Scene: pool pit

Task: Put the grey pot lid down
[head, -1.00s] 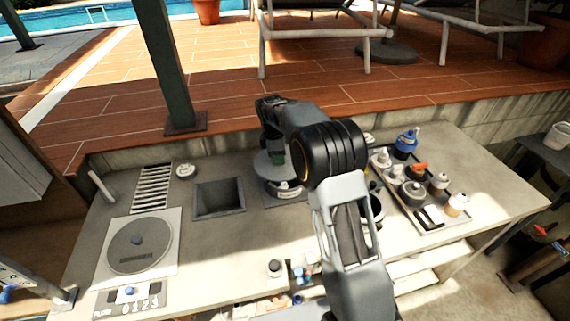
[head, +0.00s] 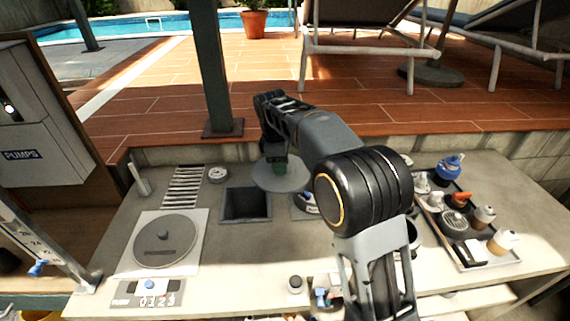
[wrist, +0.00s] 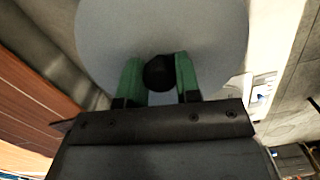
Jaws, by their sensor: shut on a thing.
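The grey pot lid (head: 292,181) is a flat round disc with a black knob (wrist: 159,73). My gripper (wrist: 159,78) has its green fingers shut on this knob, one on each side. In the wrist view the lid's grey face (wrist: 160,25) spreads beyond the fingers. In the head view my gripper (head: 277,164) and the lid are above the back of the counter, just right of the dark square basin (head: 246,218). The lid appears to be held above the counter; the gap under it is hard to judge.
A scale-like plate with a grey disc (head: 164,241) is at the left, near a slotted grate (head: 184,187). A tray (head: 477,266) of bottles and jars is at the right.

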